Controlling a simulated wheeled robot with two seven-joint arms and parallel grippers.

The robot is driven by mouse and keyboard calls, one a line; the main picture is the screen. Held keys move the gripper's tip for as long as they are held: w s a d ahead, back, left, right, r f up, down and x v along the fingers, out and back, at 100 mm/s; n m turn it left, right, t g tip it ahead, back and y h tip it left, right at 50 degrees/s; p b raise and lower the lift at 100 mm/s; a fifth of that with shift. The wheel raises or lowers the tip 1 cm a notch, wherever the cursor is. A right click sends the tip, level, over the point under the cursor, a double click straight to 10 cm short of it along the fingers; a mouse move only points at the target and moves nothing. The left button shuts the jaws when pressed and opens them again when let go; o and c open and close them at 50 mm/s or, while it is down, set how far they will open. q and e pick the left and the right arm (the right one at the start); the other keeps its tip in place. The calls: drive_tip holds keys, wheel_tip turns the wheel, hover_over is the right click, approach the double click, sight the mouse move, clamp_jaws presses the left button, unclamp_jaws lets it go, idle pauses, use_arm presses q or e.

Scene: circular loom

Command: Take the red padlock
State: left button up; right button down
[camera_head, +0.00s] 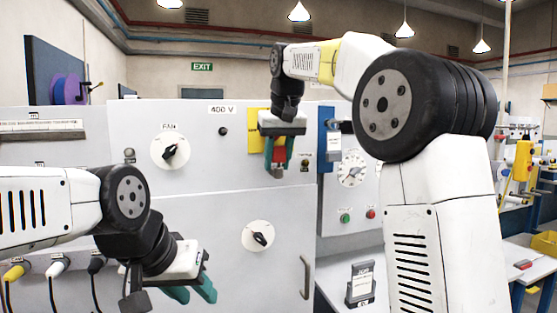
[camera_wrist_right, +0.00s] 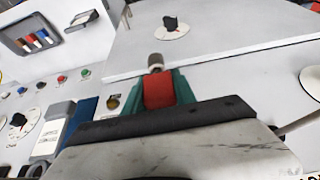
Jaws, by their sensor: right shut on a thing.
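The red padlock (camera_head: 279,155) is at the upper part of the grey cabinet front, right of the 400 V label. My right gripper (camera_head: 279,160) reaches down to it, and its green fingers are shut on the padlock's two sides. In the right wrist view the red padlock (camera_wrist_right: 159,91) sits between the green fingers (camera_wrist_right: 160,95), with a small round metal piece just beyond it. I cannot tell whether the padlock is still attached to the cabinet. My left gripper (camera_head: 190,291) is low at the left, in front of the cabinet, with its green fingers apart and nothing seen between them.
The cabinet (camera_head: 210,200) has a FAN dial (camera_head: 171,151), a lower dial (camera_head: 258,236) and a handle (camera_head: 306,277). A blue panel (camera_head: 326,150) and a gauge (camera_head: 352,169) are right of the padlock. Cables (camera_head: 55,268) hang at lower left.

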sight(277, 167)
drive_tip(key=shift+r, duration=0.2)
drive_tip(key=shift+r, duration=1.85)
drive_tip(key=shift+s, duration=0.1)
